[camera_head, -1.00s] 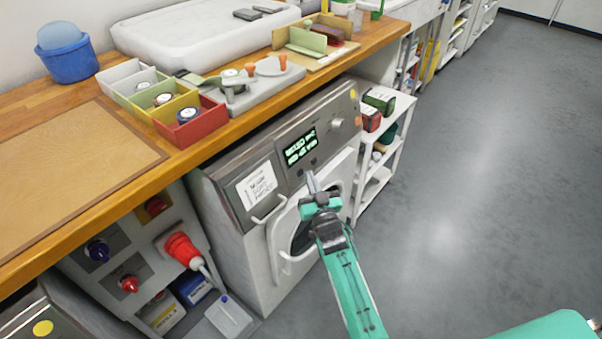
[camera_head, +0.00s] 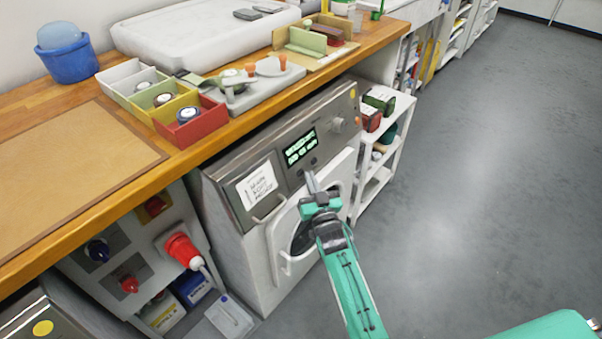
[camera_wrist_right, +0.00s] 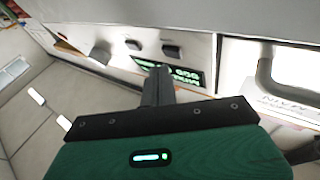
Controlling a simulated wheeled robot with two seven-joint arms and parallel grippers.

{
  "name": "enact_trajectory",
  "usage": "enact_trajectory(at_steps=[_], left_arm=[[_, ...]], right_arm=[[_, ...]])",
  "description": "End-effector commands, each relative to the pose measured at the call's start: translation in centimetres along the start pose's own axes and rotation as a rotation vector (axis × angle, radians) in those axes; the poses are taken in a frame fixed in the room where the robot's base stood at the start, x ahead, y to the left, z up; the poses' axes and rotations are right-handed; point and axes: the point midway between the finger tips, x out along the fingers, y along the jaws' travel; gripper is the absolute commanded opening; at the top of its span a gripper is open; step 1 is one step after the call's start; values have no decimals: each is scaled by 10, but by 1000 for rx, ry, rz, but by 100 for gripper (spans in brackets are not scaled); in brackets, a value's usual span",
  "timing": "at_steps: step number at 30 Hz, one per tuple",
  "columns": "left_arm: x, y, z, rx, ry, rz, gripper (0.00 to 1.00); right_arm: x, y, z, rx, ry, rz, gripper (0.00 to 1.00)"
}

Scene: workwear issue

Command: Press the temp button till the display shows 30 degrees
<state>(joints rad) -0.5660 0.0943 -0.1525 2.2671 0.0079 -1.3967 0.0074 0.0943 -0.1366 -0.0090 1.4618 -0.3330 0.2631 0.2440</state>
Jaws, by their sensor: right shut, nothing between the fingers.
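The washing machine (camera_head: 250,262) stands under the wooden counter, with a dark display (camera_head: 300,147) of green text on its sloped grey panel. The text is too small to read surely. Two small dark buttons sit just below the display; in the right wrist view they are a left button (camera_wrist_right: 133,44) and a right button (camera_wrist_right: 172,51). The display also shows there (camera_wrist_right: 185,74), upside down and partly covered by my fingers. My right gripper (camera_head: 311,180) is shut and empty, its tips close to the buttons. I cannot tell whether they touch one. My left gripper is out of view.
A round knob (camera_head: 337,125) sits right of the display, and a white label (camera_head: 257,185) left of it. The counter edge (camera_head: 240,124) overhangs above. The floor (camera_head: 480,200) at right is clear.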

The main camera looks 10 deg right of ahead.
Motion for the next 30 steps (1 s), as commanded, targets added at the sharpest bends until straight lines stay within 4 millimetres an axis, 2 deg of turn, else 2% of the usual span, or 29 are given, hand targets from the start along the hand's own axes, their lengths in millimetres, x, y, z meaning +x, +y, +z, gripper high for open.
enact_trajectory(at_steps=[30], left_arm=[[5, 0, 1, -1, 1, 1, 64]], right_arm=[[8, -6, 6, 0, 0, 0, 0]])
